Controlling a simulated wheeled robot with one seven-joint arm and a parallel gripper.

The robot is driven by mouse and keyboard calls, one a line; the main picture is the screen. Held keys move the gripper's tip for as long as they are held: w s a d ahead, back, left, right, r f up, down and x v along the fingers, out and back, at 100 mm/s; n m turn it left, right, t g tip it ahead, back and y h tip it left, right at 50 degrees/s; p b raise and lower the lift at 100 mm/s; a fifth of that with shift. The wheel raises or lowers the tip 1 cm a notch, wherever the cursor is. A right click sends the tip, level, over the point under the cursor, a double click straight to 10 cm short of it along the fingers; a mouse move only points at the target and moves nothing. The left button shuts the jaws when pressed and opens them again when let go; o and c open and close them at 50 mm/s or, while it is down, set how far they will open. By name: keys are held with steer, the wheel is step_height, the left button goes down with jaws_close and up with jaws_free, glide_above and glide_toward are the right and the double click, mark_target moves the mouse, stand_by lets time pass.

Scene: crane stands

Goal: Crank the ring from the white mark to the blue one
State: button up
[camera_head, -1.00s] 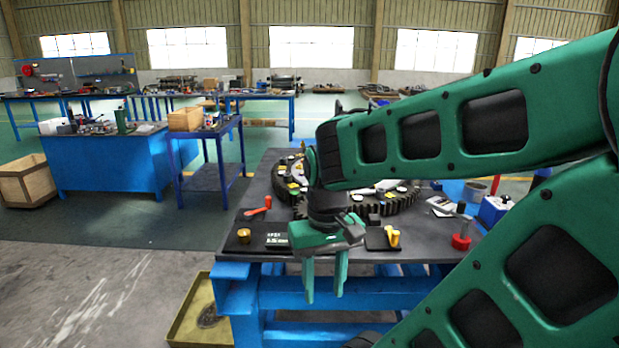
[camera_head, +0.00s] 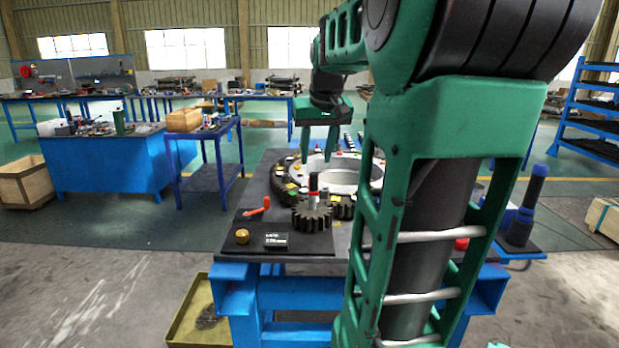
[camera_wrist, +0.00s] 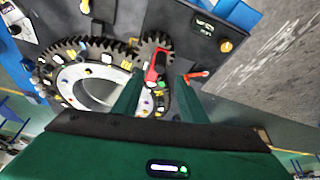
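The toothed ring (camera_head: 356,176) lies flat on the bench, dark outside with a pale inner band; it also shows in the wrist view (camera_wrist: 118,80). Coloured spots dot it; I cannot tell which are the white and blue marks. A small dark gear (camera_head: 312,219) meshes at its near edge and appears in the wrist view (camera_wrist: 151,44). A red and black handle (camera_head: 313,184) stands by this gear; the wrist view shows it (camera_wrist: 153,72) ahead of the fingers. My gripper (camera_head: 319,158) is open and empty, above the ring; its spread fingers show in the wrist view (camera_wrist: 158,100).
A red lever (camera_head: 258,208), a brass-coloured knob (camera_head: 242,236) and a small display box (camera_head: 276,240) sit at the bench's front left. My arm hides the bench's right part. A dark blue bottle-like post (camera_head: 525,205) stands at right. An olive tray (camera_head: 190,325) lies on the floor.

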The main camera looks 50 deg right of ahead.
mark_target(314, 173)
steer(key=x, duration=0.8)
jaws_close()
